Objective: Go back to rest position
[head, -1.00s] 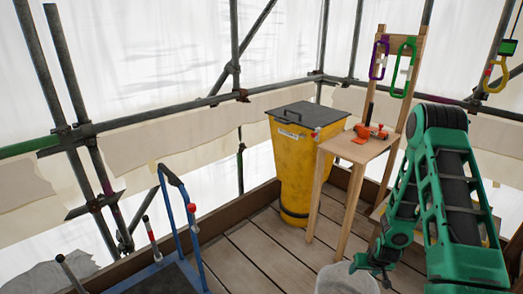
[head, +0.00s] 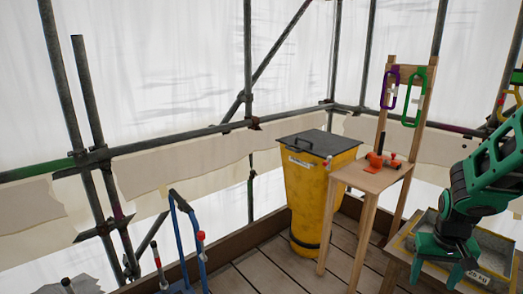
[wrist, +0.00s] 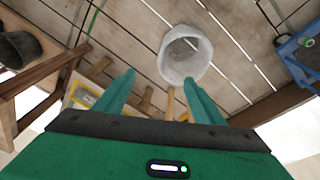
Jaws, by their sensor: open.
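My green gripper (head: 447,262) is at the lower right of the head view, in front of a grey tray on a wooden stand. In the wrist view my gripper (wrist: 160,95) shows two green fingers spread apart with nothing between them. A pale bucket (wrist: 186,54) stands on the plank floor beyond the fingertips in that view. My arm comes in from the right edge of the head view.
A yellow bin (head: 308,190) with a dark lid stands beside a wooden stand (head: 370,178) holding orange tools and hanging carabiners. The grey tray (head: 496,256) is at right. A blue hand truck (head: 186,240) stands at lower left. Scaffold poles and white sheeting enclose the deck.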

